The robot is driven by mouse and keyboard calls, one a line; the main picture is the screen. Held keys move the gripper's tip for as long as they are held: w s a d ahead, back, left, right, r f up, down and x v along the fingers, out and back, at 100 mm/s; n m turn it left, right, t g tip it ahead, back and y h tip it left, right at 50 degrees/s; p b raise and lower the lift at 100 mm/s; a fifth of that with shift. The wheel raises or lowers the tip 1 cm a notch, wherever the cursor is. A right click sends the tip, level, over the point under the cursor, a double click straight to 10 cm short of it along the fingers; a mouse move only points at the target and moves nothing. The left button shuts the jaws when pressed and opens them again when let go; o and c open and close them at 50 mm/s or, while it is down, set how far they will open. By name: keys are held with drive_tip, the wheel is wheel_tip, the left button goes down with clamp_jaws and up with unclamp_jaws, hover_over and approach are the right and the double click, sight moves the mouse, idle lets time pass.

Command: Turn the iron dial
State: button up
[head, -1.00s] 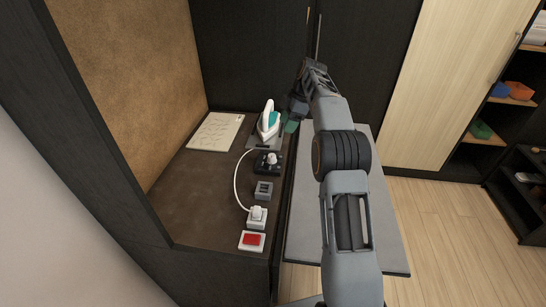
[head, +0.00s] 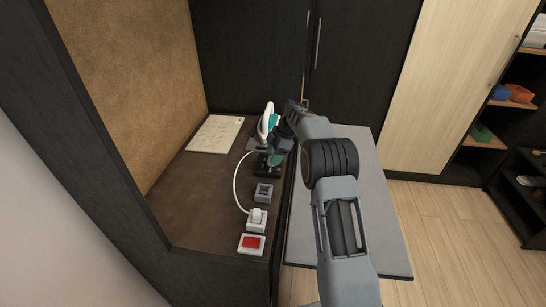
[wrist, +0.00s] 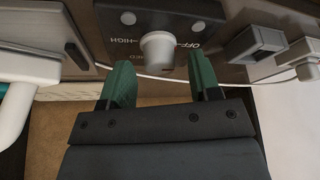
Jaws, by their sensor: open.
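The iron dial is a light grey knob (wrist: 157,50) on a dark panel (wrist: 183,12) with OFF and HIGH lettering, in the wrist view. In the head view the panel (head: 268,171) is partly covered by my gripper and the knob is hard to make out. My gripper (wrist: 161,72) is open, with its two green fingertips on either side of the knob, just short of it or level with its near edge. I cannot tell whether they touch it. The white and teal iron (head: 267,122) stands behind the panel; its edge shows at the left of the wrist view (wrist: 14,110).
A grey rocker switch (head: 263,192), a white plug in a socket (head: 257,218) and a red button (head: 251,244) line up nearer on the counter. A white cable (head: 236,185) curves left of them. A paper sheet (head: 214,134) lies at the back left.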

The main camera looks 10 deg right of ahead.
drive_tip(key=shift+a+f, duration=0.2)
drive_tip(key=shift+f, duration=0.2)
drive_tip(key=shift+c, duration=0.4)
drive_tip(key=c, duration=0.8)
